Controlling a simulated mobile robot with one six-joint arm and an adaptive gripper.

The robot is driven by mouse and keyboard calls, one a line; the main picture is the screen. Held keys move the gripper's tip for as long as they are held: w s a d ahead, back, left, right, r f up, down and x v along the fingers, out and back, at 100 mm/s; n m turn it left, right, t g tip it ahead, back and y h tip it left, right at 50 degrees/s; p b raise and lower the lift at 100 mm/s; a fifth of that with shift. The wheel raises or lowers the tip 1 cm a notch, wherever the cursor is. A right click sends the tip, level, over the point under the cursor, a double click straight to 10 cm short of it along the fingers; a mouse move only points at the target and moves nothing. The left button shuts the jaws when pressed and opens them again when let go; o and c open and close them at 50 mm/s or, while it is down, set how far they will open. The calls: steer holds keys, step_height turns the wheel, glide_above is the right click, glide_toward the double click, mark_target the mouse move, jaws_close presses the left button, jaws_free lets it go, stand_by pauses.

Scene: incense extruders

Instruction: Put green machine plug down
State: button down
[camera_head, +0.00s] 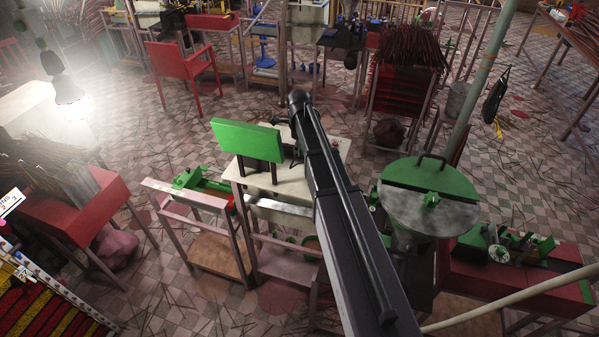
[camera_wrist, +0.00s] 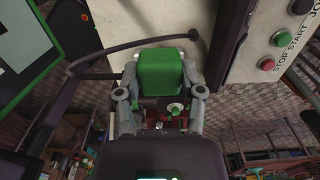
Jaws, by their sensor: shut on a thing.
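The green machine plug (camera_wrist: 160,73) is a green block between the two grey fingers of my gripper (camera_wrist: 161,88) in the wrist view. The fingers close on it from left and right. Whether the cable joins the plug is unclear. In the head view my arm reaches up over a white-topped table, and the plug cannot be made out there.
A white control panel (camera_wrist: 268,45) with green and red buttons is at the right of the wrist view. In the head view a green board (camera_head: 248,139) stands on the white-topped table (camera_head: 250,173). A round green-and-grey machine (camera_head: 425,215) stands to the right.

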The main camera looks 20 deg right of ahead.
steer(key=b, duration=0.6)
glide_above(299, 175)
steer(key=shift+w+d+f, duration=0.1)
steer(key=shift+f, duration=2.9)
steer(key=shift+f+b, duration=1.65)
steer(key=shift+f, duration=0.2)
steer(key=shift+f+b, duration=0.3)
steer(key=shift+f, duration=0.05)
steer(key=shift+f+b, duration=0.3)
steer(key=shift+c, duration=1.1)
jaws_free()
